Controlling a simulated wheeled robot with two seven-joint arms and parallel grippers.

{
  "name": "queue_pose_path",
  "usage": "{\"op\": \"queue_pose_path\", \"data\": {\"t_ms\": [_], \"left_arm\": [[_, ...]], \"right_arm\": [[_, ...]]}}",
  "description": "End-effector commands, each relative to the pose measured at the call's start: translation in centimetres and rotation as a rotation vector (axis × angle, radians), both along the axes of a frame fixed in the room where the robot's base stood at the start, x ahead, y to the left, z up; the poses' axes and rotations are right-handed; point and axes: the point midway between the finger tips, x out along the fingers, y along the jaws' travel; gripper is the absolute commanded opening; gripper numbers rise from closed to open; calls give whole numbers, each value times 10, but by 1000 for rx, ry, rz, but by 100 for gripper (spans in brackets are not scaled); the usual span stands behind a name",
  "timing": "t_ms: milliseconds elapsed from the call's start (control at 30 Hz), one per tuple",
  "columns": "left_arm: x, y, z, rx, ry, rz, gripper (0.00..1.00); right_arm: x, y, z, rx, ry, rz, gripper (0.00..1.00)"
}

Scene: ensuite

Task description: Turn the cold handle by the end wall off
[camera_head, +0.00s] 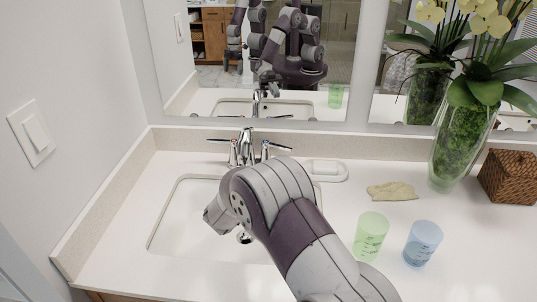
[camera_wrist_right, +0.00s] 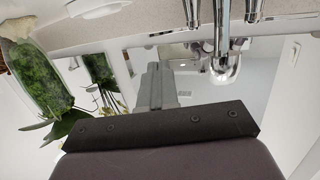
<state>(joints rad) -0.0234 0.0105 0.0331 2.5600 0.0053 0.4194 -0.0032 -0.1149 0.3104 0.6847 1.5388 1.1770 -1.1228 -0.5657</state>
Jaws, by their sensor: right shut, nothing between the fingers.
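The chrome faucet (camera_head: 246,146) stands behind the sink nearest the end wall. Its cold handle (camera_head: 277,147), with a blue mark, is on the right and its lever points right. The other handle (camera_head: 219,140) has its lever pointing left. In the right wrist view, which is upside down, the spout (camera_wrist_right: 223,66) hangs right of the fingers and the cold handle (camera_wrist_right: 192,14) is above them. My right gripper (camera_wrist_right: 154,70) is shut and empty, apart from the handles. In the head view my right wrist hides its fingers. My left gripper is not in view.
The end wall (camera_head: 60,100) is at left. The mirror (camera_head: 250,60) rises behind the faucet. A soap dish (camera_head: 326,170), cloth (camera_head: 391,191), plant vase (camera_head: 460,145), green cup (camera_head: 370,237), blue cup (camera_head: 422,244) and woven box (camera_head: 509,178) stand right of the sink (camera_head: 170,222).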

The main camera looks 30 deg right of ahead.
Motion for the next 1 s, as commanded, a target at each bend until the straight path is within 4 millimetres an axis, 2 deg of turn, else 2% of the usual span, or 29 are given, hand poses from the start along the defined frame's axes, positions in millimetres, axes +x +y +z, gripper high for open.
{"op": "queue_pose_path", "data": {"t_ms": [500, 700, 1000], "left_arm": [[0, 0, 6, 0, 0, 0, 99], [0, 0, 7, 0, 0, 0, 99], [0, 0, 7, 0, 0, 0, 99]], "right_arm": [[66, -80, -16, 2, -1, 2, 0], [78, -94, -20, 2, -1, 5, 0], [80, -97, -21, 2, -1, 5, 0]]}}
